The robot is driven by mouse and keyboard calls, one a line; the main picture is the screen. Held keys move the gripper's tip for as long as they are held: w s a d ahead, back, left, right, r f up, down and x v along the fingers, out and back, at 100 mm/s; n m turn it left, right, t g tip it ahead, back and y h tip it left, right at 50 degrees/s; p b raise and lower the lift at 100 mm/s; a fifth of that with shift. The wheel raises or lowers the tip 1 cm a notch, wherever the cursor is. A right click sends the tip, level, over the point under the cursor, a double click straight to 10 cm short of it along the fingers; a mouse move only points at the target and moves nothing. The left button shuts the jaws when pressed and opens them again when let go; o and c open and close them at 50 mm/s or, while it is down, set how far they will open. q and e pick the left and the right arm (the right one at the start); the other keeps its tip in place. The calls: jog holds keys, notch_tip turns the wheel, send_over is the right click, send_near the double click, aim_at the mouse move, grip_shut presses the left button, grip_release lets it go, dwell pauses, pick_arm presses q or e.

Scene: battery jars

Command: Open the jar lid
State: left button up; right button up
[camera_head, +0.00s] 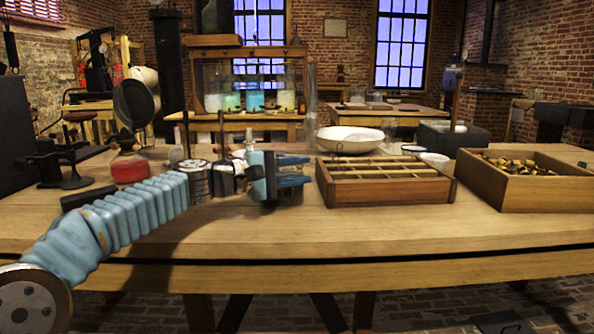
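My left arm comes in from the lower left over the table, and its blue and black gripper (297,171) points right, just left of the wooden divided tray. Its two fingers look apart, with nothing seen between them. No lidded jar can be made out clearly on the front table; the arm and wrist hide part of the table behind them. My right gripper is not in view.
The wooden divided tray (388,194) and a wooden box (535,200) with small brass-coloured pieces stand right of the gripper. A white bowl (350,141) and dark box (453,138) are behind. The table's front strip is clear.

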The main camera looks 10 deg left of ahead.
pick_arm(q)
grip_shut()
jog(key=shift+f, duration=0.25)
dwell(1.0)
